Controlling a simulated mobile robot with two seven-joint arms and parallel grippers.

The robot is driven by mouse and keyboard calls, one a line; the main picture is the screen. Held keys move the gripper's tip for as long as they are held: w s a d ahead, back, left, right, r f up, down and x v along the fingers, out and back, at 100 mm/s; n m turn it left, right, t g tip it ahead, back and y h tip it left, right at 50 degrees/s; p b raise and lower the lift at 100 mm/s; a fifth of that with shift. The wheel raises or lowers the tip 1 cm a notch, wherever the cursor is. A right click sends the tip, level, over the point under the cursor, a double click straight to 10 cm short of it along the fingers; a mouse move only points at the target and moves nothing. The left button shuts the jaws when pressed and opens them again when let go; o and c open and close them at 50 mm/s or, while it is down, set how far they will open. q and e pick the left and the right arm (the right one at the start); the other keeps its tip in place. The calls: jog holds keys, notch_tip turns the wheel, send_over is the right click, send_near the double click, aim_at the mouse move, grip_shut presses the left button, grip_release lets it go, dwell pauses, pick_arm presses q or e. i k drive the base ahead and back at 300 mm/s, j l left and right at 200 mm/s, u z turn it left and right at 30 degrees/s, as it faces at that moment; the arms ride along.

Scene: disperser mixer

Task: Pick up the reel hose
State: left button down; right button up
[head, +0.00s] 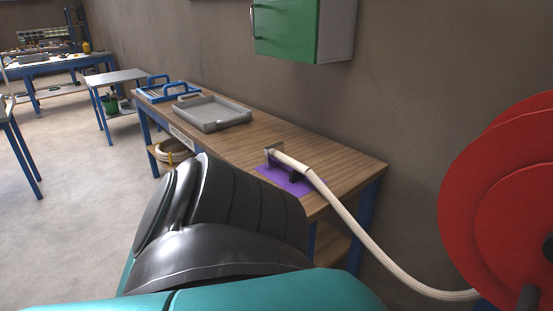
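The reel hose (345,218) is a cream tube. It runs from the red reel (480,195) at the right edge, sags beside the table, and rises to the wooden workbench (235,148). Its end lies over a purple mat (263,170) on the bench, with a squarish end piece at its tip and a small dark part beneath it. One of my arms, black and teal, fills the lower middle and covers part of the bench front. Neither gripper's fingers can be made out, and no gripper is seen on the hose.
A grey tray (212,122) and a blue rack (165,95) stand farther back on the bench. A coiled hose (173,150) sits on its lower shelf. A green cabinet (287,28) hangs on the wall above.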

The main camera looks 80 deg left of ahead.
aim_at(274, 154)
jog(key=u, duration=2.5)
jog(key=i+j+u, duration=0.35)
jog(key=i+l, duration=0.05)
jog(key=l, duration=0.05)
